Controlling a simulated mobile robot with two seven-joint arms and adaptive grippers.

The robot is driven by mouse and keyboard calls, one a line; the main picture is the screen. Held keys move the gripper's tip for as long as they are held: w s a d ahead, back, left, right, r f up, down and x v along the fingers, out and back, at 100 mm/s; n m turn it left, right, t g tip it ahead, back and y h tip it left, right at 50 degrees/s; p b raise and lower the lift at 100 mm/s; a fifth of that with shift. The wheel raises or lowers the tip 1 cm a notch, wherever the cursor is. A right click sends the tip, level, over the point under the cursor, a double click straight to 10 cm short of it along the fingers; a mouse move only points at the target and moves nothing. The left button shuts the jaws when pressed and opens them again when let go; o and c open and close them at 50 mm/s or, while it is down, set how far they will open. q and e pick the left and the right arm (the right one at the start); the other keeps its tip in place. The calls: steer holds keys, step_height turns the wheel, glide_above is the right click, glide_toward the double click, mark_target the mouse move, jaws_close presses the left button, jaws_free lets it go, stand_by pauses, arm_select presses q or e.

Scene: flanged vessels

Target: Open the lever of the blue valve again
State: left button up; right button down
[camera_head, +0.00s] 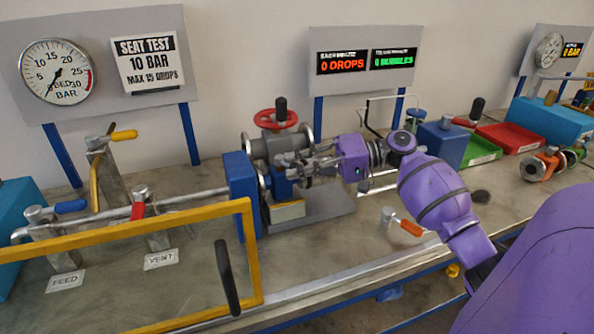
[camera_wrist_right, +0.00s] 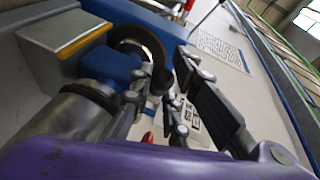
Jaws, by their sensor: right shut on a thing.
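The blue valve (camera_head: 283,186) sits in the grey flanged pipework on the bench, right of a tall blue block. Its blue body (camera_wrist_right: 112,66) also shows in the wrist view, left of the fingers. My right gripper (camera_head: 305,164) reaches in from the right and is at the valve's right side. In the wrist view my right gripper (camera_wrist_right: 168,84) has its fingers shut on the valve's lever, which is mostly hidden between them. I cannot tell the lever's exact angle. My left gripper is not in view.
A red handwheel (camera_head: 276,118) stands just behind the blue valve. A yellow-framed guard (camera_head: 250,250) with a black handle stands front left. An orange-handled lever (camera_head: 408,227) is on the bench below my right arm. Green (camera_head: 482,150) and red (camera_head: 510,138) trays are at the back right.

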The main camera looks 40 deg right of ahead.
steer(key=shift+f, duration=0.1)
steer(key=c, duration=1.7)
jaws_free()
steer(key=shift+o, duration=0.2)
steer(key=v, duration=1.2)
